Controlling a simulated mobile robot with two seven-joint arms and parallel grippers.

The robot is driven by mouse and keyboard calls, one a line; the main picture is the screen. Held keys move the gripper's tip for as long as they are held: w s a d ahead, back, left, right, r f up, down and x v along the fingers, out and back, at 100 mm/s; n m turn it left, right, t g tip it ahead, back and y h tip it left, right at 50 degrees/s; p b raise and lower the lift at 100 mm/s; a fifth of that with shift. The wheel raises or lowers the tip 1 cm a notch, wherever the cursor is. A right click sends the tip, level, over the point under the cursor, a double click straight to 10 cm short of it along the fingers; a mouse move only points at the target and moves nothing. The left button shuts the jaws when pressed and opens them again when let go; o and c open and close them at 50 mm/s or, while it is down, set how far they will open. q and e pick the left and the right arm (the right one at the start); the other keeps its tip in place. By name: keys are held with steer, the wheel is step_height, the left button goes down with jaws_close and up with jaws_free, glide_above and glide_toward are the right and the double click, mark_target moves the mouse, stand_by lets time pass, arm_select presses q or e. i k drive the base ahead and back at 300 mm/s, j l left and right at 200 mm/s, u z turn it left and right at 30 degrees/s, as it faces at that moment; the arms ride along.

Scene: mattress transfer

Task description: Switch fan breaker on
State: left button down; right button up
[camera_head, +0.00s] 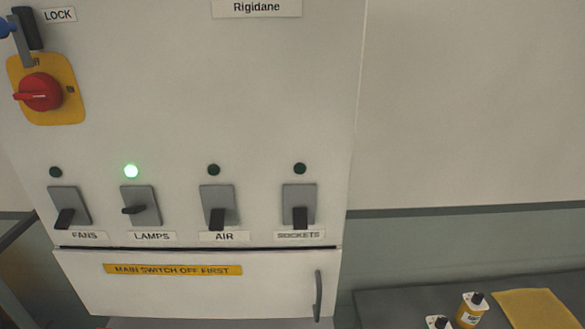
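The fan breaker (68,206) is the leftmost of the breakers on the pale cabinet, above the label FANS (85,236). Its black lever (64,219) points down, and the round indicator (56,172) above it is dark. A red rotary knob (42,92) on a yellow plate (68,108) sits at the upper left, its handle lying roughly level. Neither of my grippers shows in the head view.
The LAMPS breaker (141,206) has its lever level and a lit green indicator (131,171). The AIR (218,206) and SOCKETS (299,205) levers point down, indicators dark. Below is a drawer-like panel (200,295) marked MAIN SWITCH OFF FIRST. Bottles (471,310) stand at lower right.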

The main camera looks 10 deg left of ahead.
mark_target(66, 216)
steer(key=u, duration=1.6)
